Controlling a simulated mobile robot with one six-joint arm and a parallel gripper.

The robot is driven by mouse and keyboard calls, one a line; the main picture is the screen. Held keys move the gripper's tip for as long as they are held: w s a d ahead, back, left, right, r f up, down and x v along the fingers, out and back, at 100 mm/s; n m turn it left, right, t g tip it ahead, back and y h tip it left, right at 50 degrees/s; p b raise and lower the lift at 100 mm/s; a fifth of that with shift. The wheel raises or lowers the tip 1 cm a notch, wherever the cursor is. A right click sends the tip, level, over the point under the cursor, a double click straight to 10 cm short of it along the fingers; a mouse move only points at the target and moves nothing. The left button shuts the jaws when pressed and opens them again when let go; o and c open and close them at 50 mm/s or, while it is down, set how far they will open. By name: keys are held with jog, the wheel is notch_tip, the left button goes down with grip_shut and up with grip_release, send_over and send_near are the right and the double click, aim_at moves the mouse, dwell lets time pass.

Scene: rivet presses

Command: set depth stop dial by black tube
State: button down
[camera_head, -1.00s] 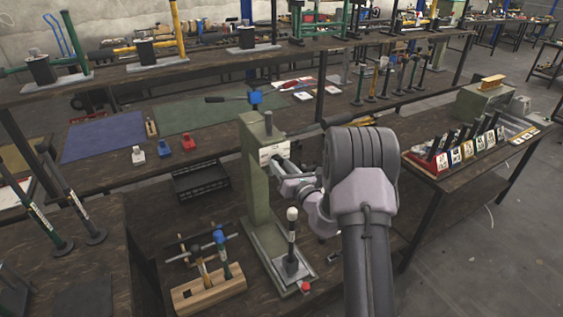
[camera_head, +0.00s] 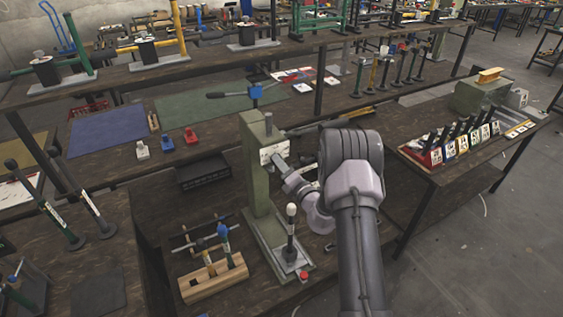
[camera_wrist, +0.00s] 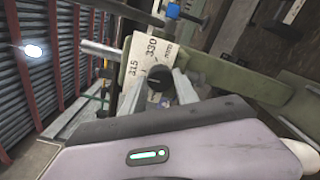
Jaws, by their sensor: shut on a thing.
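The green press (camera_head: 255,180) stands on the bench in the middle of the head view. Its white scale plate (camera_head: 270,151) is on the upper front; in the wrist view the plate (camera_wrist: 151,50) reads 315, 330 and mm. The black depth stop dial (camera_wrist: 160,77) sits below those numbers. My gripper (camera_wrist: 165,82) is shut on the dial, one finger on each side. In the head view my gripper (camera_head: 281,164) reaches the press head from the right. Several dark tubes (camera_head: 398,75) stand on the back bench; I cannot tell which is the black tube.
A wooden tool rack (camera_head: 212,279) stands left of the press base. A white-knobbed post (camera_head: 291,232) rises from the base, close to my arm. A rack of labelled cards with black handles (camera_head: 465,135) is on the right bench. Open floor lies at the right.

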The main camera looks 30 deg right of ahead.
jog(key=shift+m, duration=0.3)
dwell(0.4)
jog(key=c, duration=0.9)
grip_release()
jog(key=s, duration=0.5)
jog(key=s+p, duration=0.1)
jog(key=s, duration=1.1)
jog(key=shift+s+d+p, duration=0.2)
jog(key=shift+d+p, duration=0.1)
